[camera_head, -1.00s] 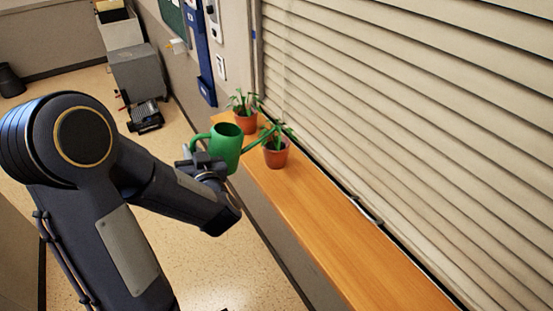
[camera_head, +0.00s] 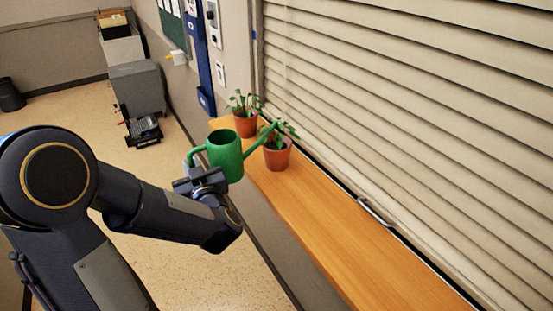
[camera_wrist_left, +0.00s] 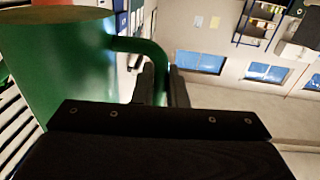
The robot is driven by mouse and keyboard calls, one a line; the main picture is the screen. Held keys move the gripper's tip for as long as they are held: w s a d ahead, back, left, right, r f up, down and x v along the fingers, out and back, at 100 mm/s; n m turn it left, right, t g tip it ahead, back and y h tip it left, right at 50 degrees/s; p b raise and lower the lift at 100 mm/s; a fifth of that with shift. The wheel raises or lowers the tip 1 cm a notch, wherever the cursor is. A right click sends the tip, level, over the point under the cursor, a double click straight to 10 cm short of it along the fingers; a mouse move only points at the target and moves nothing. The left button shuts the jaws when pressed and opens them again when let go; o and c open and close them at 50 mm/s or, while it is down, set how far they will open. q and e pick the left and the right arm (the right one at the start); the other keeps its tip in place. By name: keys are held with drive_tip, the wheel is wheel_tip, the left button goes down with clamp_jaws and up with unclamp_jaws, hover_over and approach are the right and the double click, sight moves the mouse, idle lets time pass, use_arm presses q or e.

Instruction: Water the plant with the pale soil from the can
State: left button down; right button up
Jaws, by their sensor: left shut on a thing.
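The green watering can (camera_head: 226,158) is held by its handle in my left gripper (camera_head: 196,178), at the edge of the wooden sill. The can is about upright, and its spout points right and up to the nearer potted plant (camera_head: 277,156). The spout tip overlaps that plant's leaves; I cannot tell if they touch. A second potted plant (camera_head: 246,124) stands farther back. The soil in both pots is too small to tell pale from dark. In the left wrist view the can's body (camera_wrist_left: 65,70) fills the left, with its handle between my gripper's fingers (camera_wrist_left: 165,85). My right gripper is out of view.
The wooden sill (camera_head: 330,230) is clear in front of the plants. A slatted blind (camera_head: 420,110) with a metal handle (camera_head: 376,212) below it runs along the right.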

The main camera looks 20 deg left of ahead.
sight(190, 152)
use_arm(q)
drive_tip(key=shift+r, duration=0.1)
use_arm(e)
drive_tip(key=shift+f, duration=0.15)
